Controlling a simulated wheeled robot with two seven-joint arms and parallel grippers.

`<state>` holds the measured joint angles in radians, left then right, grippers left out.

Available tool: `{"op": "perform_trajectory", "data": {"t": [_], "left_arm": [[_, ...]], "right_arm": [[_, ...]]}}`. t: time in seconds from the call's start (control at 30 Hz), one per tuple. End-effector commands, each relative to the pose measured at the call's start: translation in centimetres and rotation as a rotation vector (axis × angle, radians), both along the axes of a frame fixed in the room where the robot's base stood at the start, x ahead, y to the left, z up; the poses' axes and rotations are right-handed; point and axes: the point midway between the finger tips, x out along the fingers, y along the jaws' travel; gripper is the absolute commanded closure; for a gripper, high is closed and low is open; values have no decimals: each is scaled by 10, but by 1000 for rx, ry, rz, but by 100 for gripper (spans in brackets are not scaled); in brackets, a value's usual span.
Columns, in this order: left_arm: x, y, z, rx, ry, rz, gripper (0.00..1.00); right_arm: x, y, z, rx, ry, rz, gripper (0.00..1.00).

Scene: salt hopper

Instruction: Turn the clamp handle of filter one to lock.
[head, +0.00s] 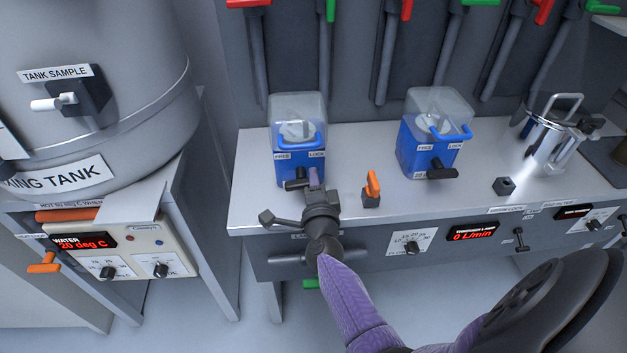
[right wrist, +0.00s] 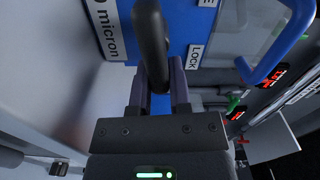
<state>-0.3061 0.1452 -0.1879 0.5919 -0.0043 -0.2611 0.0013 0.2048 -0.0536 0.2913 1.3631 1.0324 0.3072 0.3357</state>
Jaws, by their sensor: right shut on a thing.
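The left filter (head: 286,166) has a blue body and a clear cover, with FREE and LOCK labels on its front. Its black clamp handle (head: 297,184) sits low on the front and points left. My right gripper (head: 315,181) is at this handle. In the right wrist view, the two fingers of my right gripper (right wrist: 159,88) are shut on the black handle (right wrist: 151,38), in front of the blue face with the LOCK label (right wrist: 196,56). The gripper hides part of the handle in the head view. My left gripper is not in view.
A second blue filter (head: 415,155) with its own black handle (head: 440,171) stands to the right. An orange-levered valve (head: 371,190) is close to my right gripper. A metal vessel (head: 548,145) stands further right. The counter (head: 254,205) has free room at its left end.

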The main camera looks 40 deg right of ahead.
Motion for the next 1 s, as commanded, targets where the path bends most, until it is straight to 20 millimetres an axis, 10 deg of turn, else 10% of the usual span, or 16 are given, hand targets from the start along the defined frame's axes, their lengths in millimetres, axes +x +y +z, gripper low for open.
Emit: {"op": "perform_trajectory", "data": {"t": [0.8,0.83,1.0], "left_arm": [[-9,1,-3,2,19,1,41],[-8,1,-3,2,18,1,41],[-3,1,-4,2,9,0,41]], "right_arm": [[-1,0,-5,96,-54,0,100],[-1,0,-5,96,-54,0,72],[0,0,-4,95,-55,1,41]]}}
